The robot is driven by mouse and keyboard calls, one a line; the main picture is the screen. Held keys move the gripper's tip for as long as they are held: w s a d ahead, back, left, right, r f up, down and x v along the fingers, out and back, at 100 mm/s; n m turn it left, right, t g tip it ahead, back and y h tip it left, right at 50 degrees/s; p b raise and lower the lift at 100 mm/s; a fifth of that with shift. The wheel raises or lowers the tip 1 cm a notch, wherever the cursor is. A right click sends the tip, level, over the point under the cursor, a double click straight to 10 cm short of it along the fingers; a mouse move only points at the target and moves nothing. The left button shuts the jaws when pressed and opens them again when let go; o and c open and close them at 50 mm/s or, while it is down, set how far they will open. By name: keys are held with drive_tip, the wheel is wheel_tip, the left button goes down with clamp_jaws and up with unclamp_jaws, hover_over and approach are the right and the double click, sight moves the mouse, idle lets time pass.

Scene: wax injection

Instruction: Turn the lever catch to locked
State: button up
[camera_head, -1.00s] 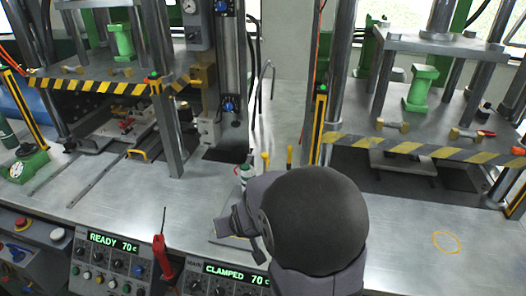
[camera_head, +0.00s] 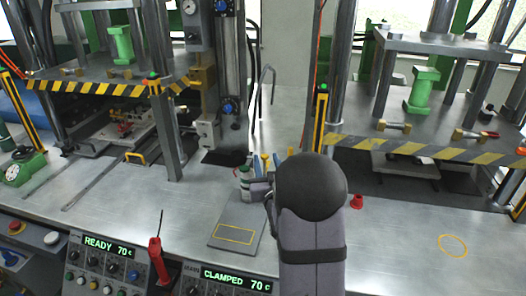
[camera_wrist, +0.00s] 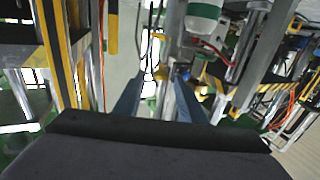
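I cannot tell for certain which part is the lever catch. A brass fitting with a red-tipped piece (camera_head: 474,134) lies on the right press's platen, above the striped edge. My gripper is mostly hidden behind my dark rounded wrist in the head view, beside a green-and-white bottle (camera_head: 245,180). In the wrist view my gripper (camera_wrist: 156,82) has its two blue-grey fingers apart, with nothing seen between them but the background. The bottle also shows at the top of the wrist view (camera_wrist: 204,16), apart from the fingers.
A grey plate with a yellow outline (camera_head: 225,239) lies on the metal bench. A red cone (camera_head: 356,201) stands right of my arm. The left press (camera_head: 90,72) has a yellow handle (camera_head: 136,158) below it. A red-handled tool (camera_head: 158,258) stands by the READY and CLAMPED panels.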

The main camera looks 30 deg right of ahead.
drive_tip(key=p+x, duration=0.2)
drive_tip(key=x, duration=0.5)
drive_tip(key=shift+p, duration=0.35)
drive_tip(key=shift+w, duration=0.15)
drive_tip(key=shift+d, duration=0.1)
clamp_jaws()
